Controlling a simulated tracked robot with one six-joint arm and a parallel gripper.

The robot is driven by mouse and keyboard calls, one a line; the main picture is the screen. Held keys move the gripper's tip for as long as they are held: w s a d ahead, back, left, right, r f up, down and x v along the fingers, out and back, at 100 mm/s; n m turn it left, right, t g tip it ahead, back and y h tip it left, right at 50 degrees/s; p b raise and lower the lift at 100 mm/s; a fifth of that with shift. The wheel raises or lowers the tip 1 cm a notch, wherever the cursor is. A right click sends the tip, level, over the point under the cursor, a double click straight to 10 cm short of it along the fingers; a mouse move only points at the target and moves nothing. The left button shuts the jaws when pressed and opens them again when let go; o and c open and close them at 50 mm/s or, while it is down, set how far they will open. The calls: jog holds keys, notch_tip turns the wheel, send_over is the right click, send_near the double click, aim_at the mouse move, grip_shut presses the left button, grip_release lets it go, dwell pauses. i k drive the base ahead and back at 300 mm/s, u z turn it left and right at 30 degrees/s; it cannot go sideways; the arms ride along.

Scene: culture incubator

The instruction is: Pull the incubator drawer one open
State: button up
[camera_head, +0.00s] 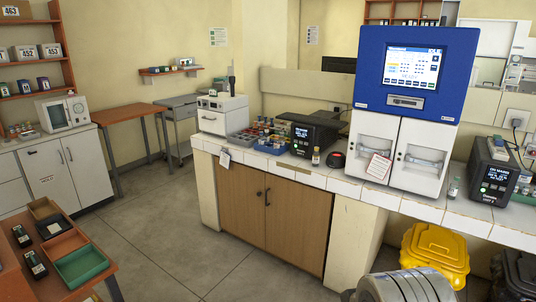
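A tall blue and white unit (405,110), which looks like the incubator, stands on the tiled counter at the right. Its blue top has a lit screen (412,66). Below are two white fronts side by side, the left one (374,140) and the right one (420,155), each with a recessed handle; both look shut. A paper tag (378,167) hangs at the left front. I cannot tell which of them is drawer one. My gripper is not in view.
A dark device (312,135), a small bottle (316,157) and vial racks (262,135) stand left of the unit. Another dark device (494,172) stands right. A yellow bin (435,252) is below the counter. The grey floor (170,235) at centre left is clear.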

aim_at(371, 132)
jog(key=u, duration=0.5)
jog(key=i, duration=2.55)
jog(key=z, duration=0.75)
jog(key=i, duration=0.6)
jog(key=z, duration=0.8)
jog(key=i, duration=0.5)
jog(key=z, duration=0.3)
